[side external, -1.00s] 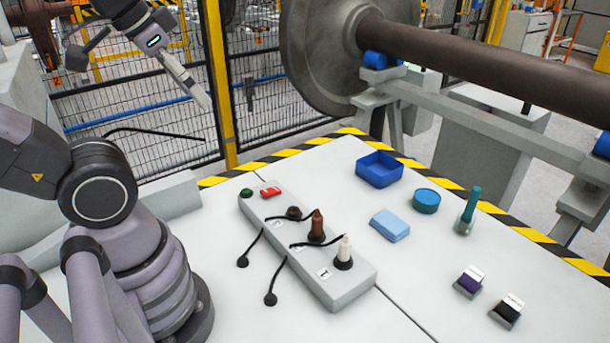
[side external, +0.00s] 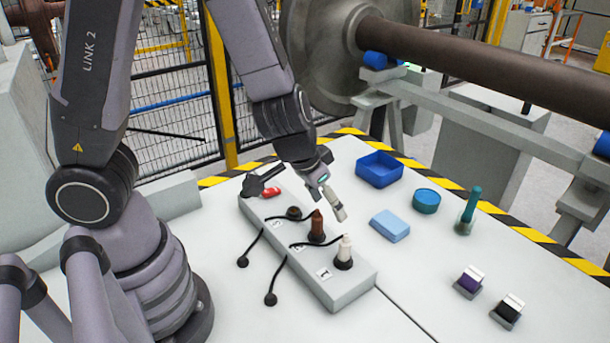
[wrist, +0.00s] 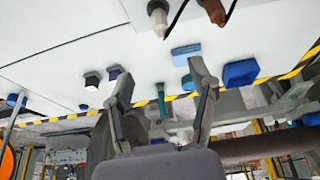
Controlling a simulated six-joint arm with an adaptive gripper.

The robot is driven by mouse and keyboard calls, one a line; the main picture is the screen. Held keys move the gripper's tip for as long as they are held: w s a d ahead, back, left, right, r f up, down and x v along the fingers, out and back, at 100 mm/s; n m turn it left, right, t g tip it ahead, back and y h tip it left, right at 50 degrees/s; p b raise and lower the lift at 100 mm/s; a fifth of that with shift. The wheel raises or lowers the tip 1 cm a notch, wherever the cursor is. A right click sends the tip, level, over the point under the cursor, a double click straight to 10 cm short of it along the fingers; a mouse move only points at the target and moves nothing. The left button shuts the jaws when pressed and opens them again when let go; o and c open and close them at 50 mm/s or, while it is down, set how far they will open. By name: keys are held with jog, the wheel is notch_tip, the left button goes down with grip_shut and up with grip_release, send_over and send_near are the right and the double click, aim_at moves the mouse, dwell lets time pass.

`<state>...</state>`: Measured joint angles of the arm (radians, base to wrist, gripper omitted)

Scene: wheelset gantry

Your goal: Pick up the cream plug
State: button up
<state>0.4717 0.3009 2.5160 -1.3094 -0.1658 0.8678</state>
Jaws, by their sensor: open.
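The cream plug (side external: 345,252) stands upright in a black socket near the front end of a grey socket box (side external: 345,290). A brown plug (side external: 317,228) stands in the socket behind it. My gripper (side external: 341,215) hangs above and behind the cream plug, apart from it. In the wrist view my gripper (wrist: 163,82) has its two fingers spread with nothing held between them. The cream plug (wrist: 158,17) shows beyond the fingertips near the top edge, with the brown plug (wrist: 213,10) to its right.
To the right on the table are a blue tray (side external: 379,170), a teal round container (side external: 426,201), a light blue block (side external: 390,225), a teal-handled tool (side external: 468,211), a purple block (side external: 469,281) and a black block (side external: 508,310). Black cables (side external: 277,280) lie along the box's left side.

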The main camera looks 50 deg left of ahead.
aim_at(343, 240)
jog(key=x, duration=1.4)
jog(key=shift+s+f, duration=0.15)
grip_shut()
dwell(0.3)
